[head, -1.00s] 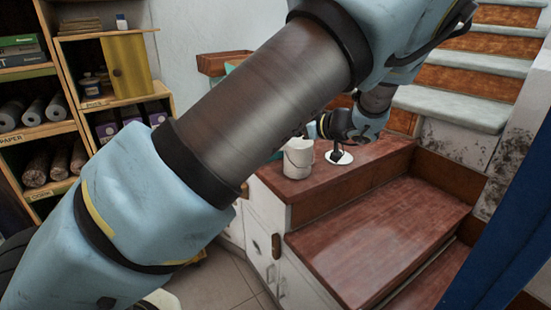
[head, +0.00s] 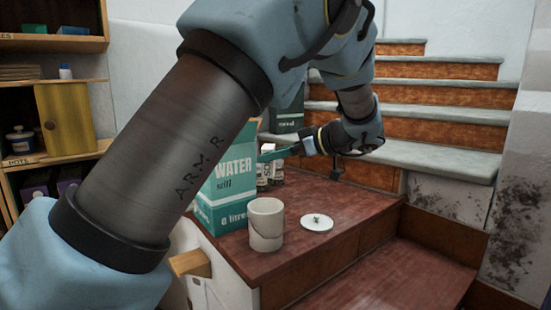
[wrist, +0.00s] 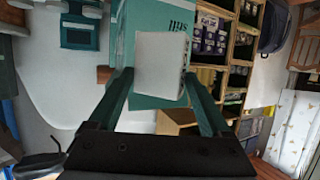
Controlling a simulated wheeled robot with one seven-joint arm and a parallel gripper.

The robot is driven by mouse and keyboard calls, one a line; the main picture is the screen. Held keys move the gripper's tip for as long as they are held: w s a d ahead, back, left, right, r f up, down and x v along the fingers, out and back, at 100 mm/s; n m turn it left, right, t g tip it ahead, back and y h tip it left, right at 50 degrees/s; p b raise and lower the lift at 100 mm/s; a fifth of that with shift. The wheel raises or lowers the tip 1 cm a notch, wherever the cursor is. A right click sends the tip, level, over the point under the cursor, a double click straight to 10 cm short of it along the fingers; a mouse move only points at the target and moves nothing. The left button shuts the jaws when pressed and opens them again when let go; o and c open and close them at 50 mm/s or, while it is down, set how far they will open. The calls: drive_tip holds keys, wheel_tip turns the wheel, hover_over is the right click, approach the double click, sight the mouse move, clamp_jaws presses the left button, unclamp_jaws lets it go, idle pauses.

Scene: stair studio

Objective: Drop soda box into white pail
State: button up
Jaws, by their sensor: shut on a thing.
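The soda box (head: 264,172) is a small white carton with dark lettering, partly hidden behind my gripper in the head view. In the wrist view the pale box (wrist: 160,62) sits between my two green fingers. My gripper (head: 270,155) is shut on it, with the fingers on its two sides. The white pail (head: 266,226) stands upright and open on the red-brown wooden top, nearer the camera than my gripper and below it. Its inside bottom is hidden.
A large teal water box (head: 220,192) stands left of the pail, close to my gripper. A white disc with a small knob (head: 317,223) lies right of the pail. A dark green box (head: 287,117) stands behind. Stairs (head: 440,100) rise at the back right.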

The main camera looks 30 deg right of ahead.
wheel_tip(320, 180, down, 7)
drive_tip(key=b, duration=0.2)
drive_tip(key=shift+w+d, duration=0.2)
drive_tip(key=shift+d, duration=0.05)
drive_tip(key=shift+r, duration=0.1)
drive_tip(key=o, duration=1.2)
drive_tip(key=shift+o, duration=0.2)
drive_tip(key=b+v, duration=0.1)
drive_tip(key=v, duration=0.9)
drive_tip(key=shift+s+d, duration=0.2)
drive_tip(key=shift+s, duration=0.15)
drive_tip(key=shift+r, duration=0.1)
